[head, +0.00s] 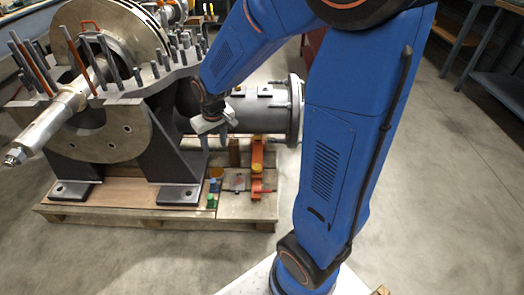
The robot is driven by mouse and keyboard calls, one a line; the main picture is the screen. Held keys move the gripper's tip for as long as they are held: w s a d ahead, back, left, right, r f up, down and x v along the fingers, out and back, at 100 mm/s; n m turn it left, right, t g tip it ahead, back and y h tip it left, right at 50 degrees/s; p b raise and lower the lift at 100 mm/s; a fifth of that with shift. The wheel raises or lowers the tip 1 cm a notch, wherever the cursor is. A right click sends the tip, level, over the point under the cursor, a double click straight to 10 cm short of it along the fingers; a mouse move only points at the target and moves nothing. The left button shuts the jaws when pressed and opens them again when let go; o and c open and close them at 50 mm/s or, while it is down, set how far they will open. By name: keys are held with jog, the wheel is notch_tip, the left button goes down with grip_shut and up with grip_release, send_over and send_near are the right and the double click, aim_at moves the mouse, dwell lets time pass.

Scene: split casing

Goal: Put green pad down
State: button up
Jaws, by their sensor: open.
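My gripper (214,145) is open, fingers pointing down, in front of the grey pipe beside the split casing. Nothing shows between the fingers. A small green piece (211,202), which looks like the green pad, is at the left front of the small items on the pallet, below my gripper and apart from it. It is too small to tell its exact shape or what it rests on.
The grey split casing (98,132) with upright studs and a shaft stands on a wooden pallet (130,220). A flanged grey pipe (262,112) extends right. Floor in front is clear.

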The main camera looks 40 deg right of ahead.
jog(key=s+d+r+t, duration=0.1)
jog(key=s+r, duration=0.3)
jog(key=s, duration=0.4)
jog(key=s+d+r, duration=0.1)
jog(key=s+r, duration=0.4)
jog(key=s, duration=0.3)
jog(key=s+d+r+m+t, duration=0.1)
jog(key=s+r, duration=0.4)
jog(key=s, duration=0.3)
jog(key=shift+r+t, duration=0.15)
jog(key=shift+t, duration=0.15)
jog(key=shift+o, duration=0.5)
jog(key=shift+w, duration=0.1)
